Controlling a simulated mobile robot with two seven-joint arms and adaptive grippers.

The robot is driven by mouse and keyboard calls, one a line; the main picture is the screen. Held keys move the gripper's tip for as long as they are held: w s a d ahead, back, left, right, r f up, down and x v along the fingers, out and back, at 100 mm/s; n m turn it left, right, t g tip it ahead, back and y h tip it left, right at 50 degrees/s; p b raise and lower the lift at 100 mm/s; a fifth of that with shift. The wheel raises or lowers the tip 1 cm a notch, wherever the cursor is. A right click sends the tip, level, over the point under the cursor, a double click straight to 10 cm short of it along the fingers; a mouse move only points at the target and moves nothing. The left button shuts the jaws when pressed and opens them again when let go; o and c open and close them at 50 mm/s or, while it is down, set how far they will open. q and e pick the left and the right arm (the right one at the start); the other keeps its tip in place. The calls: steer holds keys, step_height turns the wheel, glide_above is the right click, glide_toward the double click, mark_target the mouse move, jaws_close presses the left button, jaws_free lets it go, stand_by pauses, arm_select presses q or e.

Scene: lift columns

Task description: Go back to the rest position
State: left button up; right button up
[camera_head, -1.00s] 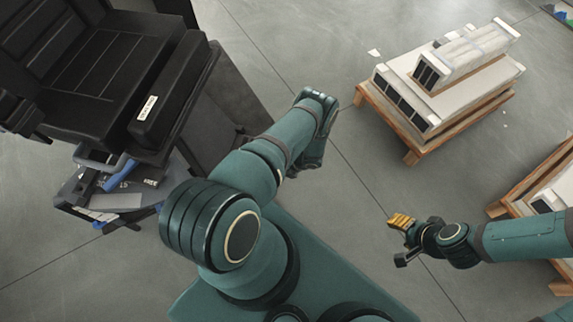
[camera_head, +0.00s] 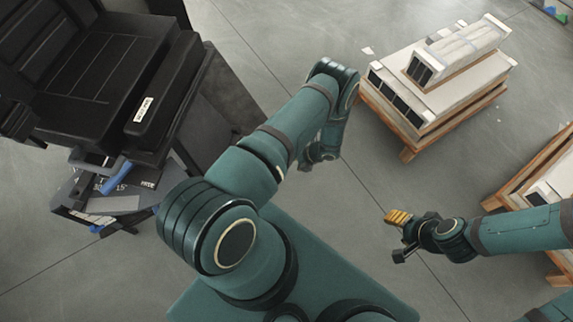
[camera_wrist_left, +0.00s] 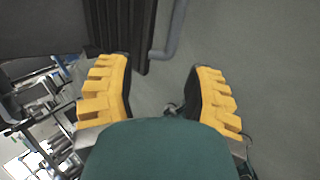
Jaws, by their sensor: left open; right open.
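My right gripper (camera_head: 397,232) is on the right of the head view, held over bare floor. Its yellow finger pads point left, it is open, and nothing is in it. My left arm reaches up and forward in the middle of the head view. Its gripper is mostly hidden behind the forearm; only a dark part shows below the wrist. In the left wrist view, my left gripper (camera_wrist_left: 163,95) shows two yellow ribbed fingers set wide apart. It is open and empty, with grey floor between the fingers.
A black padded seat (camera_head: 95,75) stands at the upper left, with a tray of papers and a blue-handled tool (camera_head: 117,178) below it. A wooden pallet (camera_head: 408,150) with white boxed stacks is at upper right. Another pallet (camera_head: 520,190) is at the right edge. Floor between is clear.

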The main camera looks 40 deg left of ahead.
arm_select(q)
steer(key=shift+v, duration=0.9)
steer(key=shift+s+d, duration=0.1)
steer(key=s+d+r+n+h, duration=0.5)
steer(key=d+r+n+h, duration=0.3)
steer(key=d+n, duration=0.5)
steer(key=s+d+r+n+t+h, duration=0.1)
steer(key=d+r+n+t, duration=0.1)
steer(key=r+n, duration=0.5)
steer(key=s+d+r+n+t+h, duration=0.1)
steer(key=d+r+n+t, duration=0.2)
steer(key=r+n, duration=0.4)
steer(key=n, duration=0.5)
steer(key=shift+s+d+n, duration=0.2)
steer(key=shift+s+n, duration=0.1)
steer(key=shift+s, duration=0.1)
steer(key=shift+f, duration=0.1)
steer(key=shift+c, duration=0.5)
